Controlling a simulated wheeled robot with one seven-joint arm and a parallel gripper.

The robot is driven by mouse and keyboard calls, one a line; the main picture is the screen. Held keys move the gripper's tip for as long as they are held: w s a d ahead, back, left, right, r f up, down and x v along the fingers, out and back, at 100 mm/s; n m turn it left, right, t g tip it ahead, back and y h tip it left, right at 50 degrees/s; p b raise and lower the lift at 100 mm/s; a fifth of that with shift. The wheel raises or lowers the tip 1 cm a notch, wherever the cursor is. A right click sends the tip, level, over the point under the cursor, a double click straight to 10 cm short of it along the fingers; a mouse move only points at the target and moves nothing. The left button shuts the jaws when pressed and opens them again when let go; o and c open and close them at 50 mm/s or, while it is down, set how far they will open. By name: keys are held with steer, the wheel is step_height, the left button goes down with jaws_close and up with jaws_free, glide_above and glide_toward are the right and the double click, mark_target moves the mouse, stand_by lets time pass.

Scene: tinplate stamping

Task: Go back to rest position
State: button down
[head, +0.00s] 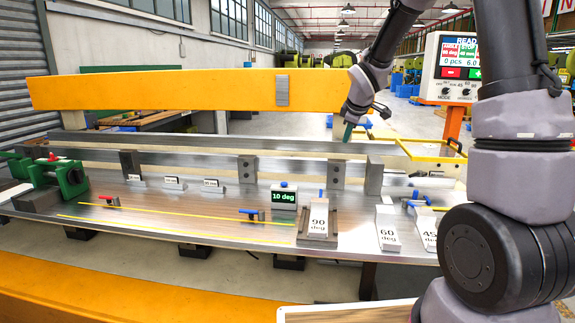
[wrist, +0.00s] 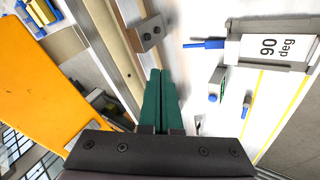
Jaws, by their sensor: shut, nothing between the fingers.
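My gripper (head: 348,132) has green fingers and hangs at the end of my arm over the back of the metal bench, near the right part of the long rail. In the wrist view the two green fingers of my gripper (wrist: 160,90) lie side by side with nothing between them. The bench (head: 190,225) lies below and in front of my gripper. Whether the fingertips touch the rail (head: 200,143) cannot be told.
A yellow beam (head: 180,90) spans behind the bench. Angle blocks marked 90 (head: 318,220), 60 (head: 388,235) and 45 (head: 428,230) stand at the front right. A 10 deg display (head: 284,197) and a green clamp (head: 65,178) are on the bench. A control panel (head: 452,65) stands at right.

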steer(key=s+d+r+m, duration=0.2)
steer(key=s+r+m, duration=0.45)
steer(key=s, duration=0.45)
steer(key=s+d+r+m, duration=0.1)
steer(key=s+r+m, duration=0.5)
steer(key=s, duration=0.5)
steer(key=s+a+r+m+y, duration=0.1)
steer(key=s+m, duration=0.3)
steer(key=s, duration=0.7)
steer(key=shift+a+r+y, duration=0.15)
steer(key=shift+a+y, duration=0.05)
steer(key=shift+y, duration=0.2)
